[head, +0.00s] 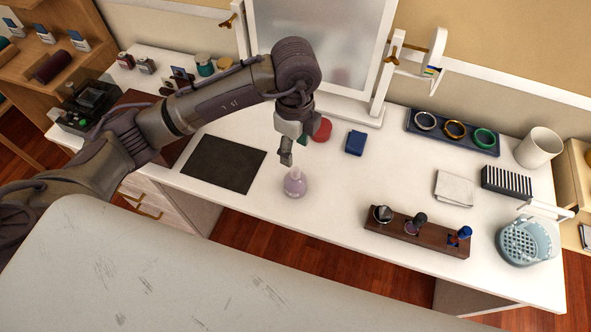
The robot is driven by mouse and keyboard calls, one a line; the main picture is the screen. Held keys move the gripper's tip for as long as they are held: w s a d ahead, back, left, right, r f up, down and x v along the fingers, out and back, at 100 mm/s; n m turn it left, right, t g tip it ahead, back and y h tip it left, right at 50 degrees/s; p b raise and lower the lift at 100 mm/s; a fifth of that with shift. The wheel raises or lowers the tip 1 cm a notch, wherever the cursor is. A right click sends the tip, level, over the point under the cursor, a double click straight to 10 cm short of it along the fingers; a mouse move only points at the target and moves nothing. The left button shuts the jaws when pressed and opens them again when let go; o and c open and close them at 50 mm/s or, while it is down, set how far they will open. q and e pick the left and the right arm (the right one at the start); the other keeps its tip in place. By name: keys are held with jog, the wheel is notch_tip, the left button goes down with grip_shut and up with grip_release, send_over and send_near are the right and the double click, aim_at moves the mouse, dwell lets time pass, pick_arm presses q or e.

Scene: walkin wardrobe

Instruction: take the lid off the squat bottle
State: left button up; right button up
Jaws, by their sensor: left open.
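A squat lilac bottle (295,184) stands upright on the white dressing table, near the front edge at the middle of the head view. Its narrow top shows; whether that is a separate lid is too small to tell. My left gripper (287,159) points down just above and slightly left of the bottle's top. It is open, and its fingers look narrow from this angle. No contact with the bottle is clear. My right gripper is not in view.
A dark mat (222,163) lies left of the bottle. A red round object (322,130) and a blue box (355,143) are behind it. Right stand a wooden rack (405,233) with several small items, a blue basket (524,243) and a bangle tray (449,140). A mirror (318,45) stands behind.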

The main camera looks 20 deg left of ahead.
pick_arm(q)
send_over(296, 170)
jog(key=f, duration=0.4)
jog(key=shift+s+f, duration=0.35)
jog(key=shift+w+f+p, duration=0.2)
jog(key=shift+f+p, duration=0.35)
jog(key=shift+f, duration=0.8)
jog(key=shift+w+f+p, duration=0.15)
jog(key=shift+f+p, duration=0.4)
jog(key=shift+f, duration=0.75)
jog(key=c, duration=0.9)
